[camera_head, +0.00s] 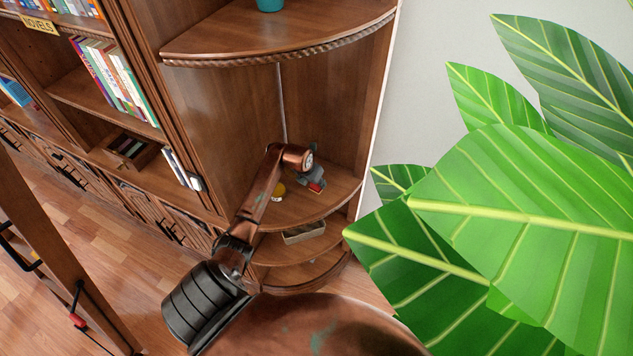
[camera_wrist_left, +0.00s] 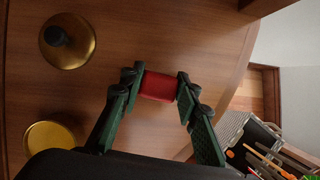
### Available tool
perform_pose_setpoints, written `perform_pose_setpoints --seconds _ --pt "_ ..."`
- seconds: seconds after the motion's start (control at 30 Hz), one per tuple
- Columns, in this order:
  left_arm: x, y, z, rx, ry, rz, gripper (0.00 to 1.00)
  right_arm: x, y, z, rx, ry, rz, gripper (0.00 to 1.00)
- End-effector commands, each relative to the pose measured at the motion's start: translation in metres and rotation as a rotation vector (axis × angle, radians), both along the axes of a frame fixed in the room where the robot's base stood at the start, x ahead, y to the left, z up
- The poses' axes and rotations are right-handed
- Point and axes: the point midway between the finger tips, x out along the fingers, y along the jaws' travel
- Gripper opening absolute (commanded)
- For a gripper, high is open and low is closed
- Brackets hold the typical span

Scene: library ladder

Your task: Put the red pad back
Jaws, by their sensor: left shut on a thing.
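The red pad (camera_wrist_left: 159,86) is a small red block between the two green fingers of my left gripper (camera_wrist_left: 158,88) in the left wrist view. The fingers are shut on its two sides. In the head view my left gripper (camera_head: 314,182) is over the middle shelf of the rounded corner unit (camera_head: 330,203), and a little of the red pad (camera_head: 317,187) shows below it. I cannot tell whether the pad touches the shelf. My right gripper is not in view.
A brass disc with a dark knob (camera_wrist_left: 68,40) and a second brass disc (camera_wrist_left: 50,143) are left of the gripper in the wrist view. A box of pens (camera_wrist_left: 255,140) is at lower right; a box (camera_head: 304,232) sits on the lower shelf. Large leaves (camera_head: 530,210) fill the right.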

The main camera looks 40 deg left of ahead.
Motion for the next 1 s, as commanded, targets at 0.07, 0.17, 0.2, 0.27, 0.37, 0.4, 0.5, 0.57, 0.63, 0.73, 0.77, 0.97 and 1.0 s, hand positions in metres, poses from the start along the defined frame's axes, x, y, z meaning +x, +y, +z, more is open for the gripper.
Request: perform_pose_setpoints --seconds 0.07,0.17,0.2,0.27,0.37,0.4,0.5,0.57,0.63,0.73,0.77,0.97,1.0 --pt "0.000 0.000 -0.002 0.001 0.000 -0.001 0.07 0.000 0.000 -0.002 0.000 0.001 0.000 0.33" --pt "0.000 0.000 -0.002 0.001 0.000 0.000 0.34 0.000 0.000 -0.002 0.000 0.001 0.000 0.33" --pt "0.000 0.000 -0.002 0.001 0.000 0.000 0.37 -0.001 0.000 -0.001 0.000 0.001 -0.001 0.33" --pt "0.000 0.000 -0.002 0.001 0.000 0.000 0.41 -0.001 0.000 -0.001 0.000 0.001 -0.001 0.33" --pt "0.000 0.000 -0.002 0.000 0.000 0.000 0.47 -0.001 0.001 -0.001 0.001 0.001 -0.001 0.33" --pt "0.000 0.000 -0.002 0.000 0.000 0.000 0.47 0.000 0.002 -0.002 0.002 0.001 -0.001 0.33" --pt "0.000 0.000 -0.002 0.000 0.000 0.000 0.47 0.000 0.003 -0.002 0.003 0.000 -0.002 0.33" --pt "0.000 0.000 -0.002 0.000 0.000 0.000 0.47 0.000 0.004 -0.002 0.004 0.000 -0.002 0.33" --pt "0.000 0.000 0.000 0.000 -0.001 0.000 0.47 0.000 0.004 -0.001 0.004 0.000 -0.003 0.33" --pt "-0.001 0.001 0.006 0.002 -0.002 0.000 0.47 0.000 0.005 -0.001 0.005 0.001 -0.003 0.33" --pt "-0.003 0.002 0.009 0.004 -0.003 -0.001 0.47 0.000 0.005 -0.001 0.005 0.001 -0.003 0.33" --pt "-0.018 0.000 0.043 0.007 -0.002 -0.003 0.47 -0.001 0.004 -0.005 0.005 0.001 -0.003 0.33" --pt "-0.021 0.000 0.051 0.008 -0.002 -0.002 0.47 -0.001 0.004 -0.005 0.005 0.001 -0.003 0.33"
